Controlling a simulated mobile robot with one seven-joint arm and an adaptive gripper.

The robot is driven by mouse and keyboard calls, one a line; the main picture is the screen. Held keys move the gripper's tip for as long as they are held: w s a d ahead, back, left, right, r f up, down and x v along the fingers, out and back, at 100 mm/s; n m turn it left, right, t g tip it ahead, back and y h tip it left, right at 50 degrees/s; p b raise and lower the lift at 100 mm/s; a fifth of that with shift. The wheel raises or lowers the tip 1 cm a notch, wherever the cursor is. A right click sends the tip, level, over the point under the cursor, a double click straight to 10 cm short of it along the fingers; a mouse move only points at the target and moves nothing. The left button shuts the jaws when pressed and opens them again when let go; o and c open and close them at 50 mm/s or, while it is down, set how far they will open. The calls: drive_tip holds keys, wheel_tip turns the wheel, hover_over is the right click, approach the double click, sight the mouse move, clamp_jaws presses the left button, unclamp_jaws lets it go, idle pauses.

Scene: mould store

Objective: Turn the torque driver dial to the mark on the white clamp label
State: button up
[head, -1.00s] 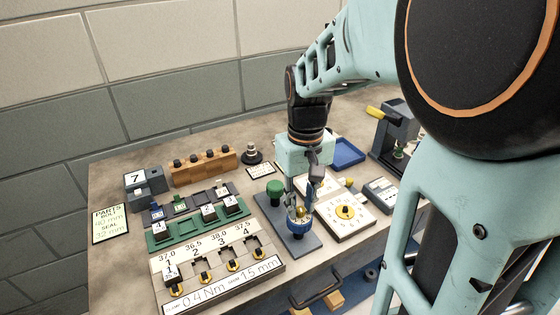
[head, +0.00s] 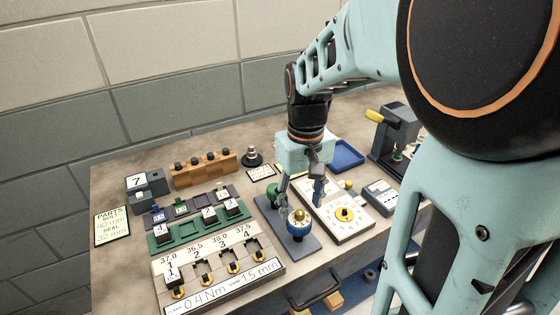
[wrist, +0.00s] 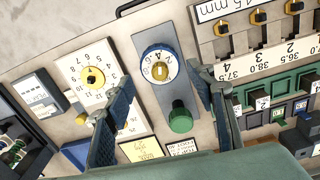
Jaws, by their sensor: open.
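The torque driver dial (head: 299,217) is a white numbered face with a small yellow knob in a blue ring, on a grey plate with a green knob. It also shows in the wrist view (wrist: 159,64); its exact setting is too small to tell. My gripper (head: 301,203) is open and empty above the dial. In the wrist view its two blue fingers (wrist: 161,77) stand apart on either side of the dial. The white clamp label (head: 222,288) runs along the front of the slotted board and reads 0.4 Nm, then 15 mm.
A white board with a black and yellow numbered dial (head: 344,214) lies just right of the grey plate (head: 305,246). A green knob (wrist: 180,119) stands close to my right finger in the wrist view. A green rack (head: 189,235), blue tray (head: 347,154) and wooden block (head: 203,172) stand around.

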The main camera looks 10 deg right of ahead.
drive_tip(key=shift+r+p, duration=2.4)
drive_tip(key=shift+r, duration=0.9)
drive_tip(key=shift+f, duration=0.2)
